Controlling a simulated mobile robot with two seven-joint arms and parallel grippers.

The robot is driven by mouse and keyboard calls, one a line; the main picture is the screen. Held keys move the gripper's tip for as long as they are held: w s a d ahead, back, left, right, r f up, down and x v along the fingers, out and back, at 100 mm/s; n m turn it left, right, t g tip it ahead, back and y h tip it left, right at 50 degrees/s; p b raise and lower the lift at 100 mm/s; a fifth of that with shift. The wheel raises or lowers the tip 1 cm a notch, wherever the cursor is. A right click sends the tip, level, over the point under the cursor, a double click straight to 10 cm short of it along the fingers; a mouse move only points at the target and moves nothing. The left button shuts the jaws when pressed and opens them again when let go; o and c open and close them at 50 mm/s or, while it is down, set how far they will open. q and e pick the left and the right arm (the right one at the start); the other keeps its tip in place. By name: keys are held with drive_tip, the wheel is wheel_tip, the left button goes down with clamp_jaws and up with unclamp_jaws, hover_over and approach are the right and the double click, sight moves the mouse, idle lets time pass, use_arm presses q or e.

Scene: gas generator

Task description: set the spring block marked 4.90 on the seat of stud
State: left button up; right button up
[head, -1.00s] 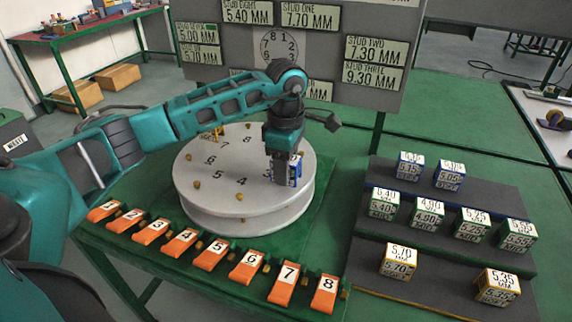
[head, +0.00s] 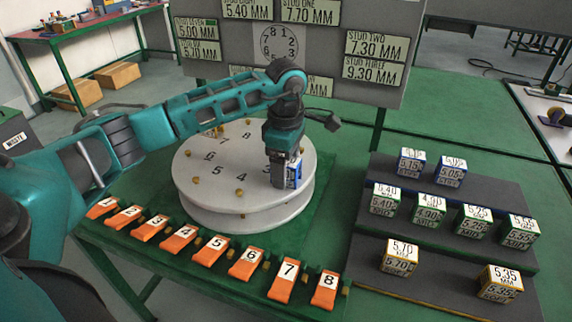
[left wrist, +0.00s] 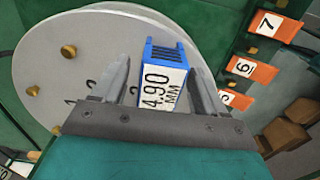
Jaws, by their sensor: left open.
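The blue spring block marked 4.90 MM (left wrist: 163,85) stands between the fingers of my left gripper (left wrist: 162,88) in the left wrist view, with gaps on both sides. In the head view the left gripper (head: 286,178) points down at the right part of the grey round plate (head: 235,212), and the block's blue side (head: 296,172) shows beside the fingers. The block appears to be at the plate's surface; whether it touches the seat is hidden. Yellow studs such as one at the left rim (head: 192,181) ring the numbered plate. My right gripper is out of view.
Orange numbered tags (head: 180,238) line the table's front edge. A dark stepped rack (head: 345,262) at the right holds several other marked blocks (head: 398,257). A grey board (head: 390,92) with stud sizes stands behind the plate, its lower part covered by my arm.

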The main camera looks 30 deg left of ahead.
use_arm(q)
drive_tip(key=shift+r+p, duration=0.5)
drive_tip(key=shift+r, duration=0.1)
wheel_tip(320, 180, up, 12)
idle(0.5)
